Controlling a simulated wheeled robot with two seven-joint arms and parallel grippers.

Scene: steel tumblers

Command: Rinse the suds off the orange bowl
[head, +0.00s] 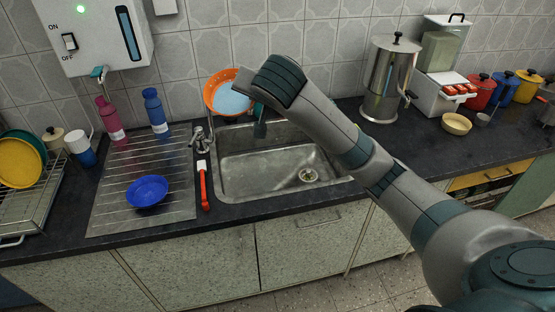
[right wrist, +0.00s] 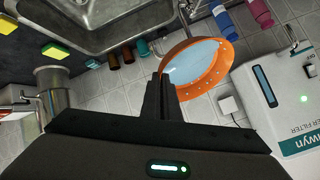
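The orange bowl (head: 212,94) is up in the air above the back left of the sink (head: 275,190), tilted with its inside towards the head camera. A pale blue-white layer (head: 232,100) covers its inside, and it shows in the right wrist view (right wrist: 192,65) too. My right gripper (right wrist: 161,84) is shut on the bowl's rim (right wrist: 228,54); in the head view my forearm hides most of it. The tap (head: 201,140) stands at the sink's left edge, below the bowl; I cannot tell whether water runs. My left gripper is out of view.
A blue bowl (head: 147,191) sits on the drainboard (head: 110,215), with a red-handled tool (head: 203,185) beside it. Pink (head: 110,120) and blue (head: 155,112) bottles stand behind. A wall-mounted box (head: 95,35) is at upper left. A steel urn (head: 388,80) stands right of the sink.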

